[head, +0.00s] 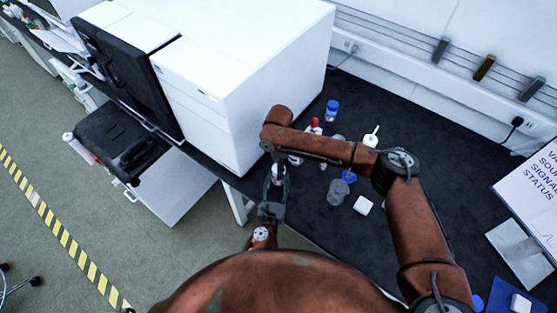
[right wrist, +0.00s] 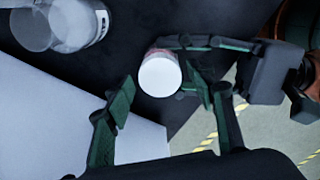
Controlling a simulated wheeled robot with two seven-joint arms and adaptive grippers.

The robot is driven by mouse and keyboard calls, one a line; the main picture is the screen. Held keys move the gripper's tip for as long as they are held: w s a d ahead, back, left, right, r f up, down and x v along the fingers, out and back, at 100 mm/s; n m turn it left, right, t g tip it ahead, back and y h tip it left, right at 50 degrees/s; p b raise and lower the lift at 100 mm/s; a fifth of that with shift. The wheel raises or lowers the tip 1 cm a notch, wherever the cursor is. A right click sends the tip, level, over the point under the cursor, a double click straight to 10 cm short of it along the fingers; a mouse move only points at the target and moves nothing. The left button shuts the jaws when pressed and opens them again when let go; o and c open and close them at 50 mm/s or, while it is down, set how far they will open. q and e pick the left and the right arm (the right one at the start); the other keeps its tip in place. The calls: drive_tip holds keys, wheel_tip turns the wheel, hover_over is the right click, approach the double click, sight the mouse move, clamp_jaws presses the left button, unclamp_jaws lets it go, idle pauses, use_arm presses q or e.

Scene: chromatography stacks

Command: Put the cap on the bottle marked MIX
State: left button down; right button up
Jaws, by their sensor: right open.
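My left gripper (head: 274,180) comes up from the bottom of the head view. It is shut on a small white-topped thing (head: 278,169) at the bench's front edge. In the right wrist view this thing shows a round white top (right wrist: 160,76) with a reddish rim, between the left gripper's fingers (right wrist: 190,66). I cannot tell whether it is a cap or a bottle. My right gripper (right wrist: 168,120) is open, its fingers apart on the near side of the white top. No MIX marking is readable.
Beyond my right forearm stand a blue-capped bottle (head: 332,110), a red-topped one (head: 315,126) and a white piece (head: 371,138). Nearer are a clear bottle (head: 338,193) and a white block (head: 362,205). A large white instrument (head: 245,85) stands close on the left.

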drive_tip(key=shift+f, duration=0.55)
drive_tip(key=shift+c, duration=0.5)
drive_tip(key=c, duration=1.1)
drive_tip(key=o, duration=1.4)
wheel_tip(320, 180, up, 12)
